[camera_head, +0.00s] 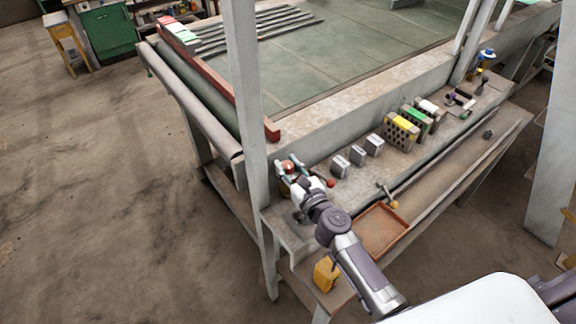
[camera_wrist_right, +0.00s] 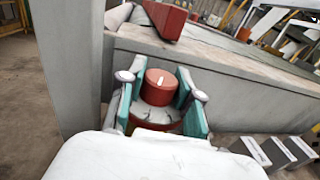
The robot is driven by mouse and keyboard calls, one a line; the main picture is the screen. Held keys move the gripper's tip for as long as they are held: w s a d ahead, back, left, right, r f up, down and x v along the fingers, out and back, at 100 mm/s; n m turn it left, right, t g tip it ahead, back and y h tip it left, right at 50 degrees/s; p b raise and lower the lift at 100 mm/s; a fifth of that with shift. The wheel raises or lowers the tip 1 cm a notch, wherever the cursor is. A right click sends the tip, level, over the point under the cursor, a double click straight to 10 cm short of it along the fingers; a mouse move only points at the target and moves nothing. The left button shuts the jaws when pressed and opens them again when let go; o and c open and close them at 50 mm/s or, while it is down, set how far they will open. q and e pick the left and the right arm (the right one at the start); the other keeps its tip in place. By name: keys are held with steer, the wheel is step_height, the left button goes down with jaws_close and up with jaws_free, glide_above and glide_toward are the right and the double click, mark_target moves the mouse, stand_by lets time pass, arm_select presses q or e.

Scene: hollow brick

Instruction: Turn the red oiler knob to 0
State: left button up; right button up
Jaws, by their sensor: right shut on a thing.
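The red oiler knob (camera_wrist_right: 161,86) is a short red cylinder with a white pointer mark on its top, above a pale dial plate (camera_wrist_right: 153,115) with dark marks. The mark points roughly away from my wrist; I cannot read any digits. My right gripper (camera_wrist_right: 160,93) has its teal finger pads on both sides of the knob and is shut on it. In the head view the knob (camera_head: 289,167) shows as a small red spot in my right gripper (camera_head: 288,170), at the left end of the bench. My left gripper does not show.
A grey upright post (camera_head: 245,120) stands just left of the knob. Grey blocks (camera_head: 357,155) and a red-knobbed lever (camera_head: 331,183) are to the right. A rust-red tray (camera_head: 380,232) and a yellow container (camera_head: 326,273) lie nearer. A red beam (camera_head: 215,85) edges the large table.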

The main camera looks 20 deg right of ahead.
jaws_close()
steer(key=shift+n+y, duration=0.4)
steer(key=shift+y, duration=0.2)
steer(key=shift+d+f+n+g+y, duration=0.1)
steer(key=shift+n+g+y, duration=0.2)
steer(key=shift+n+y, duration=0.4)
steer(key=n+g+y+b, duration=0.2)
steer(key=y, duration=0.1)
steer(key=shift+f+y, duration=0.15)
steer(key=shift+y, duration=0.25)
steer(key=n+g+y+b, duration=0.2)
steer(key=n+g+b, duration=0.1)
steer(key=g+b, duration=0.1)
steer(key=n+g+y+b, duration=0.3)
steer(key=g+b, duration=0.1)
steer(key=n+g+y+b, duration=0.3)
steer(key=g+b, duration=0.1)
steer(key=shift+w+n+b, duration=0.15)
steer(key=shift+n+b, duration=0.25)
steer(key=shift+n+g+b, duration=1.1)
steer(key=shift+g+b, duration=0.1)
steer(key=shift+g, duration=0.6)
steer(key=shift+r, duration=0.2)
